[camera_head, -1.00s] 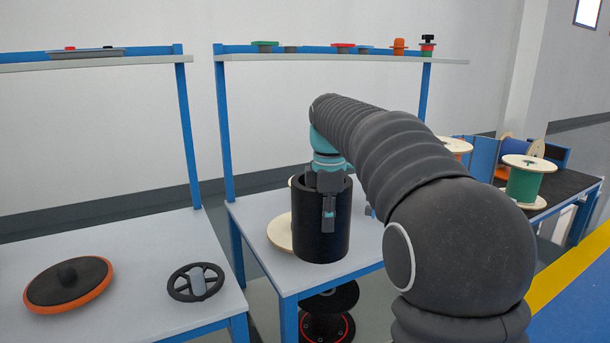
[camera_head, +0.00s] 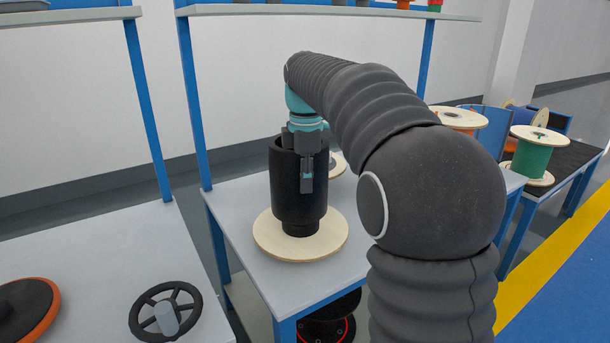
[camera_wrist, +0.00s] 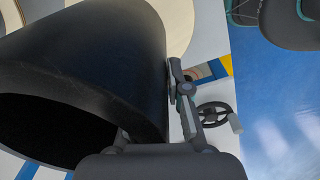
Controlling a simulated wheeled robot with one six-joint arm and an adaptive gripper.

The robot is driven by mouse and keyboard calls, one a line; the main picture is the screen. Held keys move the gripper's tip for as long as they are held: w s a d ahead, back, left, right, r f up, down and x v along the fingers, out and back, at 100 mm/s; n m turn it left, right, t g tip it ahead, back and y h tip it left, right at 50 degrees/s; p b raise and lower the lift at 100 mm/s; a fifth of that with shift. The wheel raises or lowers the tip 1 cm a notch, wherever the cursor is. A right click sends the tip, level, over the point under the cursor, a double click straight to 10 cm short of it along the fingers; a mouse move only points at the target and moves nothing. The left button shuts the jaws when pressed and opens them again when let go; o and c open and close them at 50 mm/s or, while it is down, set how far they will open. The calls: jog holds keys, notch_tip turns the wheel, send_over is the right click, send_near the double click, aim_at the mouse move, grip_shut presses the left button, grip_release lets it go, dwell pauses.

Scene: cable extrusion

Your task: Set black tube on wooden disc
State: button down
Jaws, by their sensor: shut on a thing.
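The black tube (camera_head: 297,205) is a thick-walled open cylinder, roughly upright over the wooden disc (camera_head: 268,240) in the head view. A narrower black piece (camera_head: 300,229) shows between the tube's lower edge and the disc. Whether the tube touches the disc is unclear. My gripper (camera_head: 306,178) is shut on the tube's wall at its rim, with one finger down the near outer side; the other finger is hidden. In the wrist view the tube (camera_wrist: 110,55) fills the left side, beside my gripper's visible finger (camera_wrist: 186,105). Pale wood shows past the tube's far end.
A black handwheel (camera_head: 165,312) and an orange-edged black disc (camera_head: 25,308) lie on the left table. A small pale round piece (camera_head: 337,163) sits behind the tube. A green spool (camera_head: 531,155) stands at right. Blue posts and a shelf (camera_head: 330,11) rise behind.

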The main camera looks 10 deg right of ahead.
jog(key=shift+f+b, duration=1.7)
jog(key=shift+f, duration=0.5)
jog(key=shift+d+r+p, duration=0.1)
jog(key=shift+d+p, duration=0.05)
jog(key=shift+p, duration=0.5)
jog(key=shift+f+b, duration=0.35)
jog(key=shift+f, duration=0.25)
jog(key=c, duration=1.4)
grip_release()
notch_tip(320, 180, up, 3)
jog(key=p, duration=0.3)
jog(key=shift+s+r+p, duration=0.1)
jog(key=shift+r+p, duration=0.35)
jog(key=shift+r, duration=3.55)
